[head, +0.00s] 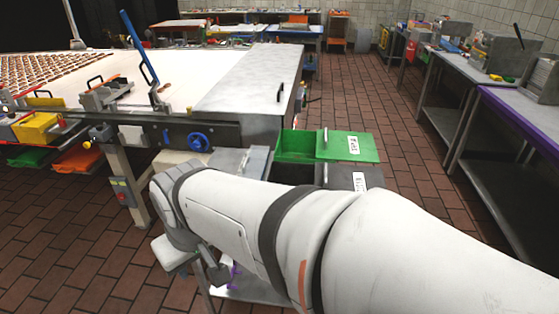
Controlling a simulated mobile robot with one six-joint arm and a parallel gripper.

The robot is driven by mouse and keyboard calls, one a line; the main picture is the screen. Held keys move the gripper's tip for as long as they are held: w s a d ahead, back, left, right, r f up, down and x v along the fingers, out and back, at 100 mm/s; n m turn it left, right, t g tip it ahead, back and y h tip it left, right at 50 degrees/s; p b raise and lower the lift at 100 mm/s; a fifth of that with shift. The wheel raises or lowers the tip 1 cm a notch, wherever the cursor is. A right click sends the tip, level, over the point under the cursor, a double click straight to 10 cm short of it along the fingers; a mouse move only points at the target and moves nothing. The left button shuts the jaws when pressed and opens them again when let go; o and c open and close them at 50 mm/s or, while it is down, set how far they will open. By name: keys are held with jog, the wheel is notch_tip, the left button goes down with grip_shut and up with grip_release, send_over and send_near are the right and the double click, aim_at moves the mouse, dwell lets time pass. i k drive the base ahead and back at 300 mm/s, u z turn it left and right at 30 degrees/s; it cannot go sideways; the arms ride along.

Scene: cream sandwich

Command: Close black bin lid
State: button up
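The black bin (294,173) is near the centre, just in front of the green bin and partly hidden behind my white arm. Its dark inside shows. The black lid (345,176), with a white label, lies out to the right of the opening, so the bin looks open. My arm crosses the lower right and middle, in front of the bin. My gripper (218,274) seems to be the small dark part below the arm's far end, left of and apart from the lid. Its fingers are too small and hidden to read.
A green bin (292,146) stands behind, its green lid (345,146) also out to the right. A long worktable (240,80) with a blue handwheel (198,142) is at left. Metal tables (520,115) line the right wall. The brick floor (395,140) between is clear.

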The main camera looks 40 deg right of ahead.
aim_at(334, 177)
jog(key=u, duration=0.1)
jog(key=k, duration=0.4)
jog(key=z, duration=1.75)
jog(key=i, duration=1.05)
jog(key=z, duration=0.35)
jog(key=k, duration=1.15)
jog(key=u, duration=0.25)
jog(key=i, duration=0.55)
